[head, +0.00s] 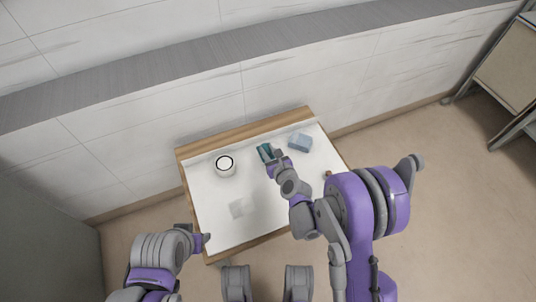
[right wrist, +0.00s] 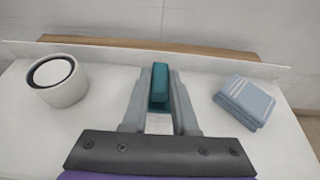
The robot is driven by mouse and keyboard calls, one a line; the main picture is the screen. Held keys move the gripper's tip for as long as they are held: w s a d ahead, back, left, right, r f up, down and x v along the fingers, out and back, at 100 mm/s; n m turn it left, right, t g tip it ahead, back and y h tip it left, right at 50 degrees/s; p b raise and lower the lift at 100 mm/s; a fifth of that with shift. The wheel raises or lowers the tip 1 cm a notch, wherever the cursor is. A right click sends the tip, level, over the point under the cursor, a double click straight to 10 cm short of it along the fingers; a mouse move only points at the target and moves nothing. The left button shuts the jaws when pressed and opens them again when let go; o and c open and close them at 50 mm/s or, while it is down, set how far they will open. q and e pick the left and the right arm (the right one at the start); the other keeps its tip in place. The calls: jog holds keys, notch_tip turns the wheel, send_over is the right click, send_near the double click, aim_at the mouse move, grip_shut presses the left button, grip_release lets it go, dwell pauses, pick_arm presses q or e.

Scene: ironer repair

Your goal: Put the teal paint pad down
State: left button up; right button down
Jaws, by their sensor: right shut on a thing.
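The teal paint pad (head: 265,151) is over the back part of the white table, between a white pot and a folded blue cloth. It also shows upright between my fingers in the right wrist view (right wrist: 159,84). My right gripper (head: 271,158) is shut on the pad. Whether the pad touches the table top is hard to tell. My left gripper (head: 204,241) is near the table's front left edge, away from the pad; its fingers are too small to judge.
The round white pot (head: 225,171) with a dark rim stands left of the pad. The folded blue cloth (head: 300,142) lies to its right. A pale square (head: 237,208) lies on the white table top (head: 215,225). A low rim and wooden edge run along the back, near the wall.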

jog(key=shift+f, duration=1.05)
jog(key=shift+f+b, duration=0.2)
jog(key=shift+b, duration=0.15)
jog(key=c, duration=0.7)
grip_release()
jog(key=shift+s+d+r, duration=0.15)
jog(key=shift+s+r, duration=0.05)
jog(key=shift+r, duration=0.15)
jog(key=p+v, duration=0.2)
jog(key=v, duration=0.9)
jog(key=shift+s+d, duration=0.15)
jog(key=shift+r, duration=0.15)
